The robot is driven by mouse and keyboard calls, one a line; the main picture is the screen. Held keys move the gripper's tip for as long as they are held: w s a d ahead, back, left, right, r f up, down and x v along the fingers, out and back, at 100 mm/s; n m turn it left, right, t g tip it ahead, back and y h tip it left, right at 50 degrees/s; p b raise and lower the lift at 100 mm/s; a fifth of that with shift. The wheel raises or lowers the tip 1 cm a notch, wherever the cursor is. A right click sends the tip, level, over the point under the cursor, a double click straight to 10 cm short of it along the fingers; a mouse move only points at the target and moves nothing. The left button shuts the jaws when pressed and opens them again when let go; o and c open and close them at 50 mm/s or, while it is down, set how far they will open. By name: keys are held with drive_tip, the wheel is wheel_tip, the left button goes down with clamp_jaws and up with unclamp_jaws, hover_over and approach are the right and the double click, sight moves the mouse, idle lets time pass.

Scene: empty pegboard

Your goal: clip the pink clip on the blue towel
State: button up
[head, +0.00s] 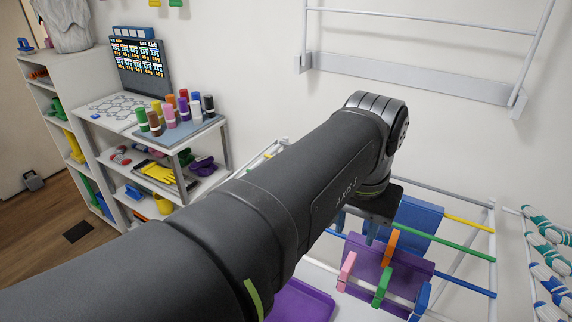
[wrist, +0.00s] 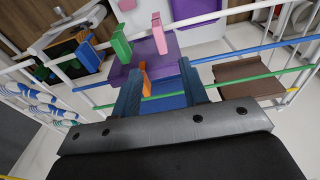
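The pink clip (head: 346,270) stands on the front white rail of the drying rack; the wrist view shows it (wrist: 158,34) beyond the fingers, apart from them. The blue towel (head: 420,222) hangs over the rack's rear rods, partly hidden by my gripper; it also shows between the fingers in the wrist view (wrist: 165,101). My gripper (wrist: 160,85) is open and empty, its two blue-grey fingers wide apart above the towel area. In the head view my arm mostly hides the fingers (head: 371,232). An orange clip (wrist: 145,80) shows between and beyond the fingertips.
A purple towel (head: 370,262) hangs in front of the blue one. A green clip (head: 382,287) and a blue clip (head: 421,301) stand near the pink one. A brown towel (wrist: 240,76) hangs alongside. A purple tray (head: 302,301) lies below left.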

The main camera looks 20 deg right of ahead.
sight(349, 261)
drive_tip(key=f, duration=0.8)
drive_tip(key=w+d+f, duration=0.1)
drive_tip(key=f, duration=0.3)
drive_tip(key=shift+f, duration=0.2)
drive_tip(key=shift+c, duration=0.2)
drive_tip(key=c, duration=0.8)
clamp_jaws()
